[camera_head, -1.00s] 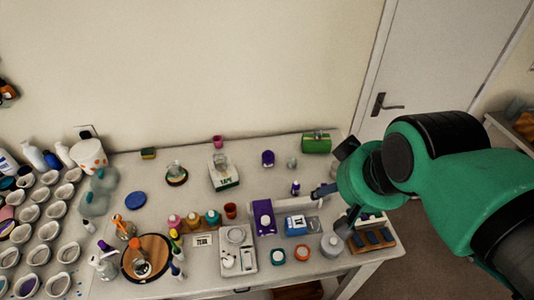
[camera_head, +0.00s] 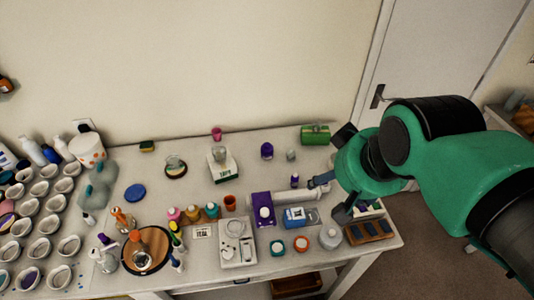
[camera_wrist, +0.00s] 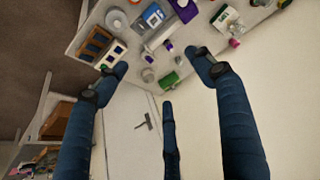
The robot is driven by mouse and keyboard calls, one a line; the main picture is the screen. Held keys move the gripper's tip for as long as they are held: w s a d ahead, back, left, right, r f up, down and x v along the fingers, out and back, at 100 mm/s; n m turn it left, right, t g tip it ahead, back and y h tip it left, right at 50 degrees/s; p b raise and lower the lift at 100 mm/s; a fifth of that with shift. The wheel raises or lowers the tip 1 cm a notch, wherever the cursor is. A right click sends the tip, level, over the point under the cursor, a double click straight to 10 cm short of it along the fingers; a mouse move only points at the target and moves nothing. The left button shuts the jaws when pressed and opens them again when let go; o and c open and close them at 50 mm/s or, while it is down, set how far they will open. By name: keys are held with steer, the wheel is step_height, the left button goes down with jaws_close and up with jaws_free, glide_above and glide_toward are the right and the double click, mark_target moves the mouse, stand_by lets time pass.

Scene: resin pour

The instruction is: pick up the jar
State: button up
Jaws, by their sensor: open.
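Several small containers could be the jar, and I cannot tell which is meant. A purple-topped container (camera_head: 266,151) stands further back beside a small grey glass (camera_head: 291,155). My gripper (camera_head: 325,197) is open over the right part of the table. In the wrist view its fingers (camera_wrist: 160,64) are spread and hold nothing; the small grey glass (camera_wrist: 148,75) appears between them, at a distance.
A green box (camera_head: 315,135) stands at the back right. A purple box (camera_head: 262,207), a blue-white box (camera_head: 298,217) and a wooden rack (camera_head: 369,231) crowd the right side. Many cups fill the left. Open tabletop lies mid-back.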

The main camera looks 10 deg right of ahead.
steer(key=w+a+r+g, duration=0.1)
steer(key=w+r+g, duration=0.1)
steer(key=w, duration=1.1)
steer(key=n+g+p, duration=0.3)
steer(key=g, duration=0.1)
glide_above(267, 144)
step_height(267, 144, down, 26)
steer(key=shift+a+r, duration=0.1)
steer(key=shift+r, duration=0.05)
steer(key=shift+f+b, duration=0.6)
steer(key=shift+f, duration=3.7)
